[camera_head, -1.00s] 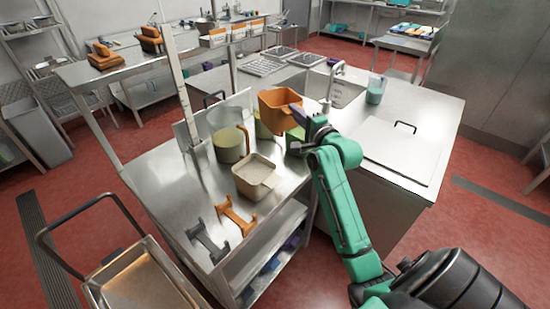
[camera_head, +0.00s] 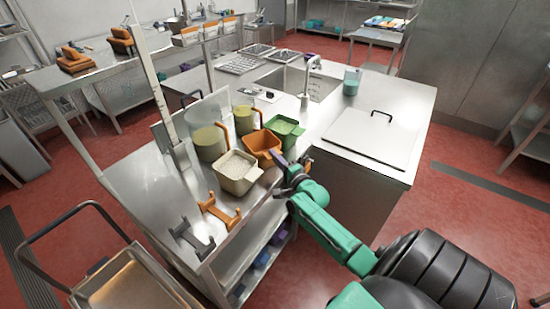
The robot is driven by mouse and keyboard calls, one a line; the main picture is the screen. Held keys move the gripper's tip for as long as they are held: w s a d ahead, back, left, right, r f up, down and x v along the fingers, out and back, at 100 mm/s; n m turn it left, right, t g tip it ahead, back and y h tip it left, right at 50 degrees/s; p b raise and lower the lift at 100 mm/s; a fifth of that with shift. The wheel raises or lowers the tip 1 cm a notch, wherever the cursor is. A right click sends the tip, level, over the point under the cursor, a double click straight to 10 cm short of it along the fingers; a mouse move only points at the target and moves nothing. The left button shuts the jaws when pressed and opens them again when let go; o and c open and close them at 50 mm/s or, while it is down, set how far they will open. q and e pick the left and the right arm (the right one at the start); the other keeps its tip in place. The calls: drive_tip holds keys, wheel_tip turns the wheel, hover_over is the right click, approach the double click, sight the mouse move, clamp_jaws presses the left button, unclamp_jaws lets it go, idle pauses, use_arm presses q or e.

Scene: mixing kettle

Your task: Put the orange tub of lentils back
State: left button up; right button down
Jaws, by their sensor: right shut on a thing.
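The orange tub (camera_head: 262,141) is at the counter between the beige tub (camera_head: 236,172) and the green tub (camera_head: 284,128). It is roughly upright and level with its neighbours; whether its base touches the counter is hidden. My right gripper (camera_head: 279,163) is shut on the near right side of the orange tub; its fingertips are small and partly hidden. The lentils inside the tub cannot be made out clearly. My left gripper is not in view.
Two jugs with orange handles, a nearer one (camera_head: 208,143) and a farther one (camera_head: 245,119), stand behind the tubs. An orange bracket (camera_head: 217,211) and a grey bracket (camera_head: 191,240) lie at the front. A lidded counter (camera_head: 372,135) is to the right.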

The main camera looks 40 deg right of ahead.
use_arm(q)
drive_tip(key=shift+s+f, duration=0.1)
use_arm(e)
drive_tip(key=shift+w, duration=0.1)
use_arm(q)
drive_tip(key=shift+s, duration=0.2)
use_arm(e)
drive_tip(key=c, duration=1)
unclamp_jaws()
